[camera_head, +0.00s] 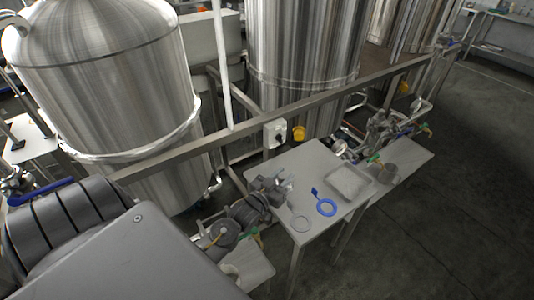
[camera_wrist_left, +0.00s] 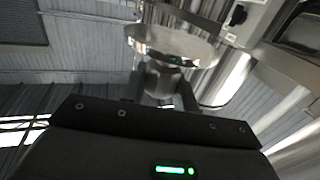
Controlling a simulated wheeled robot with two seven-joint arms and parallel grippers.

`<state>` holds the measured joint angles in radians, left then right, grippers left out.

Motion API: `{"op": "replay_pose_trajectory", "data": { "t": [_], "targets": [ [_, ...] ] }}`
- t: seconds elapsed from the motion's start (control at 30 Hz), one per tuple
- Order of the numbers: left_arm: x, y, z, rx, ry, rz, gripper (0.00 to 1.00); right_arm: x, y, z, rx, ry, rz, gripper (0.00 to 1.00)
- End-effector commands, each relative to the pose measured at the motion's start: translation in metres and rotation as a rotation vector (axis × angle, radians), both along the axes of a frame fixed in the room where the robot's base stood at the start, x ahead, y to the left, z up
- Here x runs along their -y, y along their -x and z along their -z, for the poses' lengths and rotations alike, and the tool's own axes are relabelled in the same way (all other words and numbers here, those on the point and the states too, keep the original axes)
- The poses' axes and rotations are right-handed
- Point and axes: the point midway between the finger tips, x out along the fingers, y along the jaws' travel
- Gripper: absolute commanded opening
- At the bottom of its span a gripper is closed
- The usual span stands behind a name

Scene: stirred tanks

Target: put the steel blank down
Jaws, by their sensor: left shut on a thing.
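My left gripper (camera_head: 277,186) is over the back left part of the grey table (camera_head: 318,162). In the left wrist view its two dark fingers (camera_wrist_left: 165,88) are shut on the steel blank (camera_wrist_left: 172,40), a shiny round disc held out beyond the fingertips. The fingers hide part of the blank's near side. In the head view the blank is too small to make out clearly at the gripper, and I cannot tell how far it is above the table. My right gripper is not in view.
A steel rail (camera_head: 300,118) and large tanks (camera_head: 305,60) stand behind.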

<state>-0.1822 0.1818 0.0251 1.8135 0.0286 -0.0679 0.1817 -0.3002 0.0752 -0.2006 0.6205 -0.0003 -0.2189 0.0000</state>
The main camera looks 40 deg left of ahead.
Motion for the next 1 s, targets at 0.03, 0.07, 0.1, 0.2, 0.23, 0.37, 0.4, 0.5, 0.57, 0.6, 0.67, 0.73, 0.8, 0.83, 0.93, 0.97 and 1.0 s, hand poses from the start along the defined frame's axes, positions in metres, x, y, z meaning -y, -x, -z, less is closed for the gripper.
{"op": "replay_pose_trajectory", "data": {
  "t": [0.03, 0.07, 0.1, 0.2, 0.23, 0.37, 0.4, 0.5, 0.57, 0.6, 0.67, 0.73, 0.8, 0.83, 0.93, 0.97, 1.0],
  "targets": [
    [-0.004, -0.002, 0.004, 0.003, -0.003, -0.001, 0.00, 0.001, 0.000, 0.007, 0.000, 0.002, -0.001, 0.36],
    [-0.007, -0.004, 0.007, 0.004, -0.003, -0.002, 0.00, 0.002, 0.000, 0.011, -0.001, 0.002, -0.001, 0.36],
    [-0.013, -0.007, 0.012, 0.004, -0.004, -0.002, 0.00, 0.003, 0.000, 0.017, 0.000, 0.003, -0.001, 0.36],
    [-0.033, -0.018, 0.025, 0.005, -0.007, -0.002, 0.00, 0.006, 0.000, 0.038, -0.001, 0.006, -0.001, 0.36],
    [-0.041, -0.022, 0.029, 0.005, -0.007, -0.003, 0.00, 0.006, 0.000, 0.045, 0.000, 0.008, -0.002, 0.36],
    [-0.071, -0.039, 0.046, 0.005, -0.007, -0.003, 0.00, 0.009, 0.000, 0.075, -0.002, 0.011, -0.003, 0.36],
    [-0.080, -0.044, 0.051, 0.004, -0.007, -0.003, 0.00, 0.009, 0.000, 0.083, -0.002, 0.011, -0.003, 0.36],
    [-0.091, -0.051, 0.068, 0.003, -0.004, -0.002, 0.00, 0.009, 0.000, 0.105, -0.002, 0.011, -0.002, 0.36],
    [-0.098, -0.054, 0.076, 0.003, -0.003, -0.001, 0.00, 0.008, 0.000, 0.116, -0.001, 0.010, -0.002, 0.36],
    [-0.101, -0.057, 0.080, 0.003, -0.003, -0.001, 0.00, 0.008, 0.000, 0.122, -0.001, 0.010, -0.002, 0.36],
    [-0.106, -0.059, 0.084, 0.004, -0.003, -0.001, 0.00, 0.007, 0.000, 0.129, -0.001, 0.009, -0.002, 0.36],
    [-0.110, -0.062, 0.088, 0.003, -0.002, -0.001, 0.00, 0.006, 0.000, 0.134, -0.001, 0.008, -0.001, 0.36],
    [-0.112, -0.063, 0.090, 0.003, -0.001, -0.001, 0.00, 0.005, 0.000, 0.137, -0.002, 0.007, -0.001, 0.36],
    [-0.113, -0.063, 0.090, 0.003, -0.001, 0.000, 0.00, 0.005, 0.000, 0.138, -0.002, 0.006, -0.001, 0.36],
    [-0.114, -0.064, 0.089, 0.003, -0.001, 0.000, 0.00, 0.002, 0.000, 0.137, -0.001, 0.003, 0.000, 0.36],
    [-0.114, -0.064, 0.089, 0.003, -0.001, 0.000, 0.00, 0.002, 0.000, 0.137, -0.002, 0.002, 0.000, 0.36],
    [-0.114, -0.064, 0.089, 0.003, -0.001, 0.000, 0.00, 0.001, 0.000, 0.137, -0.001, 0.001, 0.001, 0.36]
  ]
}}
